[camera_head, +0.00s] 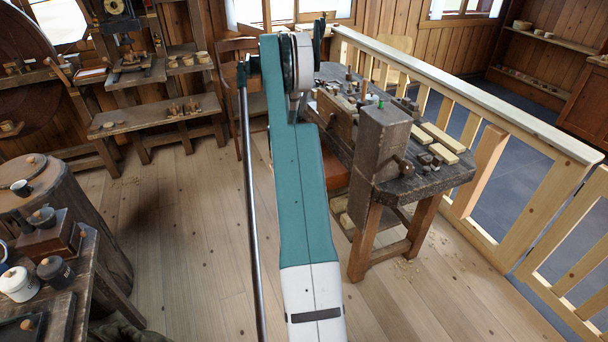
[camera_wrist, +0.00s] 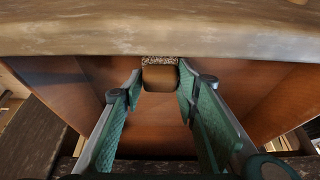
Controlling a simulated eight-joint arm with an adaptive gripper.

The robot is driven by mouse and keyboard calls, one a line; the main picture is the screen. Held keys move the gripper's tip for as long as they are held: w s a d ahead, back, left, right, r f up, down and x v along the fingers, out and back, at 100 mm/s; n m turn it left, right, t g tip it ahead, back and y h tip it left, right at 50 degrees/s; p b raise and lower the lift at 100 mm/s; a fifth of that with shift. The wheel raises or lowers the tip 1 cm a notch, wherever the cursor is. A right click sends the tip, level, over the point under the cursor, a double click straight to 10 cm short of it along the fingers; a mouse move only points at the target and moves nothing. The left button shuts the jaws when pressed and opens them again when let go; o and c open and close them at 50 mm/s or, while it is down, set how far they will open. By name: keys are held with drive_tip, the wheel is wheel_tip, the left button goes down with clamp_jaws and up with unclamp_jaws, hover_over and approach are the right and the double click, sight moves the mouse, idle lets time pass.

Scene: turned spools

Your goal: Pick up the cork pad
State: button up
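A small brown block-like piece with a speckled top edge (camera_wrist: 160,76), which looks like the cork pad, shows in the wrist view. It sits below a thick wooden edge, against a reddish-brown surface. My gripper (camera_wrist: 160,84) has its two green-padded fingers spread, one on each side of the piece. The fingertips are close to its sides; I cannot tell whether they touch it. In the head view my arm crosses the middle of the picture and my fingers are not visible. I cannot make out the cork pad there.
A wooden workbench (camera_head: 432,184) with blocks and tools stands right of my arm. A pale railing (camera_head: 470,97) runs behind it. A low shelf bench (camera_head: 150,118) stands at the back left, and a table with pots (camera_head: 60,275) at the near left. Floor between is open.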

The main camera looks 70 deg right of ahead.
drive_tip(key=shift+r, duration=0.15)
wheel_tip(320, 180, up, 10)
drive_tip(key=shift+f+p, duration=0.1)
drive_tip(key=shift+p, duration=0.95)
drive_tip(key=shift+o, duration=0.9)
drive_tip(key=shift+c, duration=0.9)
